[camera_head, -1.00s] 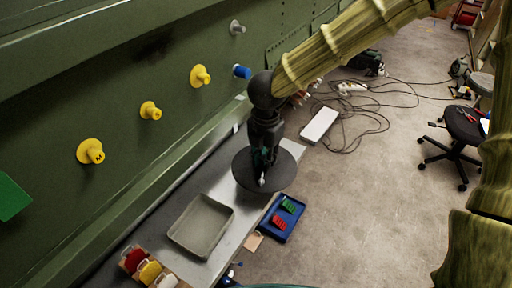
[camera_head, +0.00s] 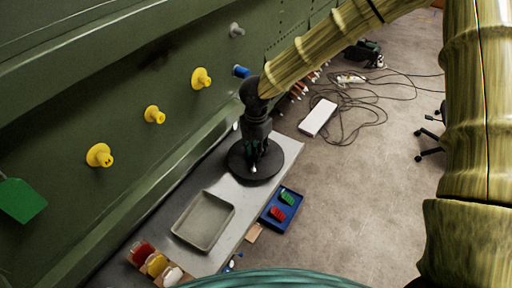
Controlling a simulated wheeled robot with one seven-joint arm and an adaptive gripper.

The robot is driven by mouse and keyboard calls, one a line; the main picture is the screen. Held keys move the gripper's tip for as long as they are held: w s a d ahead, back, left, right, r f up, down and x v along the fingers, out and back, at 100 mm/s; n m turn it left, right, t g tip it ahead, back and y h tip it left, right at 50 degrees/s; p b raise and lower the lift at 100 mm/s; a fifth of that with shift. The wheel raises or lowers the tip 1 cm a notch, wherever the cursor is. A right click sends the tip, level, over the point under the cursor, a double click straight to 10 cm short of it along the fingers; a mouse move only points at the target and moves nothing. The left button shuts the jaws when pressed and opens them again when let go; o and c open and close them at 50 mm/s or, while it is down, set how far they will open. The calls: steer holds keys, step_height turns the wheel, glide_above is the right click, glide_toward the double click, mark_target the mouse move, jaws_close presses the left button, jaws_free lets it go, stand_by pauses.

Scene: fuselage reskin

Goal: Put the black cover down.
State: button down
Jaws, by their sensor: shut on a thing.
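The black cover (camera_head: 285,150) is a round, flat disc at the far end of the grey bench (camera_head: 226,182). My gripper (camera_head: 254,165) points down at the middle of the disc and is shut on it. The gripper hides the centre of the cover. The cover looks level and very near the bench top, with bench surface showing around it. I cannot tell whether it touches the bench.
A grey tray (camera_head: 232,218) lies on the bench, nearer than the cover. A blue tray (camera_head: 269,216) with red and green pieces is at the right. Red, yellow and white items (camera_head: 156,264) stand at the near end. Yellow knobs (camera_head: 201,78) stick out from the green fuselage wall (camera_head: 100,80).

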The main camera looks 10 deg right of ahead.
steer(key=c, duration=1.3)
jaws_free()
step_height(320, 180, up, 12)
steer(key=b, duration=0.3)
steer(key=shift+b, duration=0.4)
